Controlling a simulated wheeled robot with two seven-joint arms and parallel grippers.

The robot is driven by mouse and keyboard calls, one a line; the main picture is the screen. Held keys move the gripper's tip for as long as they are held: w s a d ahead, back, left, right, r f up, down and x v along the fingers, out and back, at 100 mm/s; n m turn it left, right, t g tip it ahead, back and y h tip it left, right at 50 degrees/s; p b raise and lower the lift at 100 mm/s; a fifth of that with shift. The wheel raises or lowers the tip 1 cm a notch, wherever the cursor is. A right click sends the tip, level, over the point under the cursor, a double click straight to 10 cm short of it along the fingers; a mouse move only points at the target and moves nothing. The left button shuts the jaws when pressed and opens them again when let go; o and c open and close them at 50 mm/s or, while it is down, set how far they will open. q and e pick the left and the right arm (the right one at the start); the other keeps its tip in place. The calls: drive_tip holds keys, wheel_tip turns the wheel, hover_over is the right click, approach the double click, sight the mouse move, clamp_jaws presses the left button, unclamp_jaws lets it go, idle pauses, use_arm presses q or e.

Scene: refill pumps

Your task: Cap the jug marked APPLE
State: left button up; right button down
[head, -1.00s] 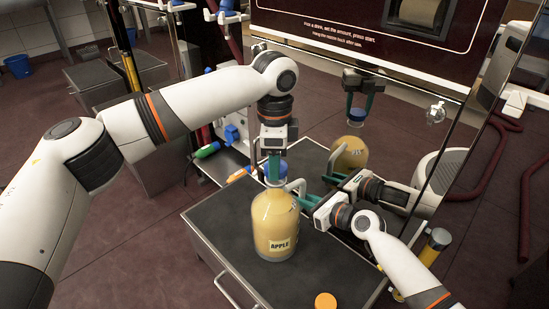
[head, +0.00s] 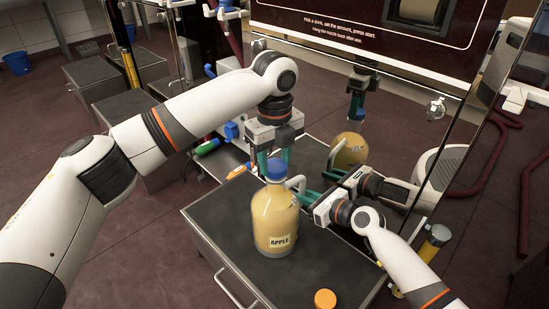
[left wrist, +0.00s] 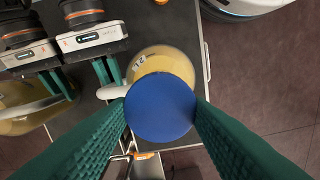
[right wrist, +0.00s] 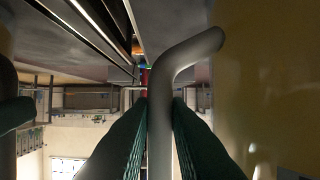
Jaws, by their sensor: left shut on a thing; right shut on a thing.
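The jug marked APPLE (head: 274,222), filled with yellow liquid, stands upright on the dark cart top (head: 215,215). A blue cap (head: 276,168) is at its mouth; I cannot tell whether it is fully seated. My left gripper (head: 273,163) points down and is shut on the cap, which also shows between its fingers in the left wrist view (left wrist: 160,106) and hides the mouth. My right gripper (head: 305,196) is shut on the jug's pale handle (head: 297,183); the handle (right wrist: 165,100) also shows between its fingers in the right wrist view.
An orange cap (head: 325,299) lies at the cart's front edge. A mirror-like panel behind reflects the jug (head: 350,150) and my arms. A green-ended tool (head: 207,147) lies on a shelf at back left. The cart's front-left top is clear.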

use_arm(q)
drive_tip(key=m, duration=0.8)
drive_tip(key=shift+d, duration=0.15)
drive_tip(key=m, duration=0.7)
drive_tip(key=o, duration=1)
drive_tip(key=shift+c, duration=0.2)
drive_tip(key=shift+r, duration=2.3)
